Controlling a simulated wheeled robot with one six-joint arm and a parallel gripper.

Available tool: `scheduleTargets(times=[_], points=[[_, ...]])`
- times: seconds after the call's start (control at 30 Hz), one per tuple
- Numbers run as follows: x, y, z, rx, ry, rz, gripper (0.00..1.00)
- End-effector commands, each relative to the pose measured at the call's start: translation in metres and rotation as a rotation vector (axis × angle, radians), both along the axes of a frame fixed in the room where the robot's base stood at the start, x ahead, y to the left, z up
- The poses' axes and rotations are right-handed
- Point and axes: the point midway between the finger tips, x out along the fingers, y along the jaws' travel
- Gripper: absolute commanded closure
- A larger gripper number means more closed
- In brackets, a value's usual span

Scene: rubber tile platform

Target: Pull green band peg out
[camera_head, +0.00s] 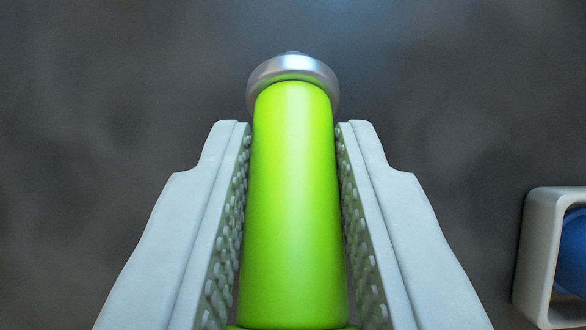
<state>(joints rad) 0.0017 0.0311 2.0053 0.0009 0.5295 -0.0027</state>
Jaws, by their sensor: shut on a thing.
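The green band peg (292,205) runs up the middle of the head camera view, with a bright green body and a silver metal collar (293,82) at its far end. My gripper (292,135) is shut on the green body, with one pale grey finger on each side and studded pads facing it. The peg's near end is cut off by the bottom edge of the picture. Whether the metal collar touches the dark surface behind it cannot be told.
A pale square-framed holder (533,255) with a blue round thing (574,252) inside is at the lower right, partly cut off. The dark grey surface (120,110) around the peg is otherwise bare.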

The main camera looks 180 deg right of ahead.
Motion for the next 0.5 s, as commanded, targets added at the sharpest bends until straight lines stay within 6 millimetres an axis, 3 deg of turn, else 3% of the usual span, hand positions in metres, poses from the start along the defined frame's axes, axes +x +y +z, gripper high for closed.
scheduleTargets(times=[0.5], points=[[0.0002, 0.0, -0.0043, 0.0, 0.0, 0.0, 1.0]])
